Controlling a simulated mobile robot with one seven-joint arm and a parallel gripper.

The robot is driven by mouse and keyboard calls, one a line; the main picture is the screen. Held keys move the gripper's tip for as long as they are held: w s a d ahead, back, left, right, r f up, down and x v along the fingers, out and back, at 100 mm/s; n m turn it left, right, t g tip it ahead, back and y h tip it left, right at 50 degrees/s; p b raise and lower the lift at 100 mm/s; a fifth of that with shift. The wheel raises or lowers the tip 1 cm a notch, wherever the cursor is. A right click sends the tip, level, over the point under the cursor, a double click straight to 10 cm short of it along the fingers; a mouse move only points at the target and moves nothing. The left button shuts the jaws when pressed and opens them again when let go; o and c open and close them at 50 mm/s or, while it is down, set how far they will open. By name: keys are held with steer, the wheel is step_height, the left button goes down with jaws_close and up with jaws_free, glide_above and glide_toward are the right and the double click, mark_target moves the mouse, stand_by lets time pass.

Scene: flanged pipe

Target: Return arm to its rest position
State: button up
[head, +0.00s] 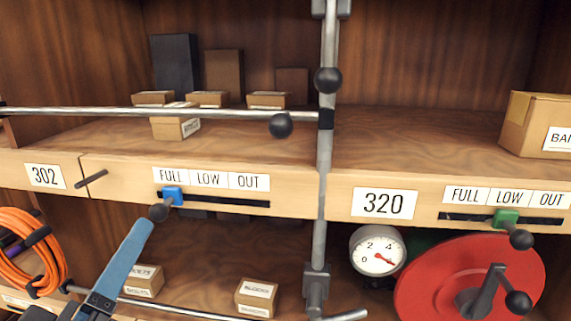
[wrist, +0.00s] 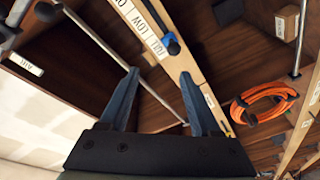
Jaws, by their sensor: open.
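My gripper (wrist: 159,75) is open and empty in the wrist view, its two blue fingers apart. A slanting metal rod (wrist: 140,85) shows beyond the fingers, and nothing lies between the fingers. In the head view a blue finger of my gripper (head: 122,262) rises at the lower left, in front of the lower shelf. Its tip is just below the black knob of the blue slider (head: 172,195); whether they touch I cannot tell.
An upright metal post (head: 323,180) and a horizontal rail (head: 100,112) with black knobs cross the shelves. An orange cable coil (head: 30,250) hangs left of my gripper. Small boxes (head: 257,298), a gauge (head: 377,250) and a red disc (head: 440,275) are to the right.

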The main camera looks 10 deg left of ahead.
steer(key=d+r+m+t+h, duration=0.3)
steer(key=d+r+m+t, duration=0.6)
steer(key=d+r, duration=1)
step_height(320, 180, up, 4)
steer(key=s+m, duration=0.1)
steer(key=m, duration=0.2)
steer(key=shift+d+f, duration=0.2)
steer(key=shift+d, duration=0.1)
